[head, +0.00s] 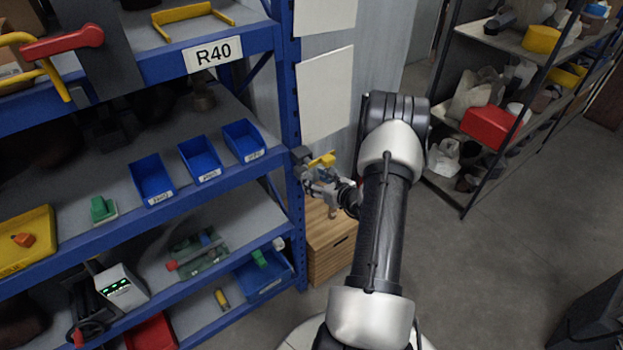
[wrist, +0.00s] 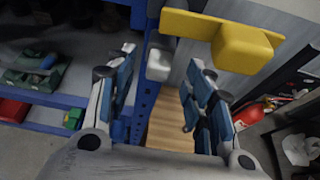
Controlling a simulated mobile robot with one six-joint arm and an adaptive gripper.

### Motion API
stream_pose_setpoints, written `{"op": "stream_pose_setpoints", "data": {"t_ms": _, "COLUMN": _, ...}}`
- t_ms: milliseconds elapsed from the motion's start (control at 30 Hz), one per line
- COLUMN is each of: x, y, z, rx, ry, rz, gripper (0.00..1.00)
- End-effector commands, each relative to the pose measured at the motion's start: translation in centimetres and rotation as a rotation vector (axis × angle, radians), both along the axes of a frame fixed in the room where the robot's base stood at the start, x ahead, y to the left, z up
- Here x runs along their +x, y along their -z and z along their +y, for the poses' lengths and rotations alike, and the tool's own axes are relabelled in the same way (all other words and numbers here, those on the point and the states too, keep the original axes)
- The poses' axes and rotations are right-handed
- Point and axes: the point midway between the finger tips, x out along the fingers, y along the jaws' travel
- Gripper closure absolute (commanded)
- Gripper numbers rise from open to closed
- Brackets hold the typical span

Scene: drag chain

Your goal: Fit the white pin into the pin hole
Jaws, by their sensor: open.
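My gripper (head: 318,182) is open in front of the blue rack post, and its two blue-padded fingers (wrist: 161,62) stand apart in the wrist view. Nothing shows clasped between them. A small whitish block (wrist: 158,65) appears beyond the fingers, next to the blue post. I cannot tell whether it is the white pin or a fitting. A yellow piece with a raised block (wrist: 240,48) is at the upper right of the wrist view; it also shows just above the gripper in the head view (head: 322,160). I cannot make out a pin hole.
The blue rack (head: 240,184) stands at the left with blue bins (head: 201,160), a yellow tray (head: 28,240) and a green-topped part (head: 103,208). A wooden cabinet (head: 330,250) is below my gripper. Another shelf (head: 490,140) stands at the right. The floor between is clear.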

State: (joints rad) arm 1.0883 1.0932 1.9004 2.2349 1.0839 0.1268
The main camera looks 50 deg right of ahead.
Motion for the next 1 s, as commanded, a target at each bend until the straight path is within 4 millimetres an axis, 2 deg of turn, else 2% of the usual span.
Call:
{"op": "stream_pose_setpoints", "data": {"t_ms": 33, "x": -1.2, "y": -0.5, "z": 0.1, "rx": 0.0, "ry": 0.004, "rz": 0.001, "gripper": 0.52}}
{"op": "stream_pose_setpoints", "data": {"t_ms": 200, "x": -4.5, "y": -1.9, "z": 0.9, "rx": 0.0, "ry": 0.004, "rz": 0.001, "gripper": 0.52}}
{"op": "stream_pose_setpoints", "data": {"t_ms": 400, "x": -7.1, "y": -3.0, "z": 1.6, "rx": -0.001, "ry": 0.003, "rz": 0.0, "gripper": 0.52}}
{"op": "stream_pose_setpoints", "data": {"t_ms": 600, "x": -7.9, "y": -3.4, "z": 1.9, "rx": -0.001, "ry": 0.0, "rz": 0.0, "gripper": 0.52}}
{"op": "stream_pose_setpoints", "data": {"t_ms": 1000, "x": -7.9, "y": -3.4, "z": 1.9, "rx": -0.001, "ry": 0.0, "rz": 0.0, "gripper": 0.52}}
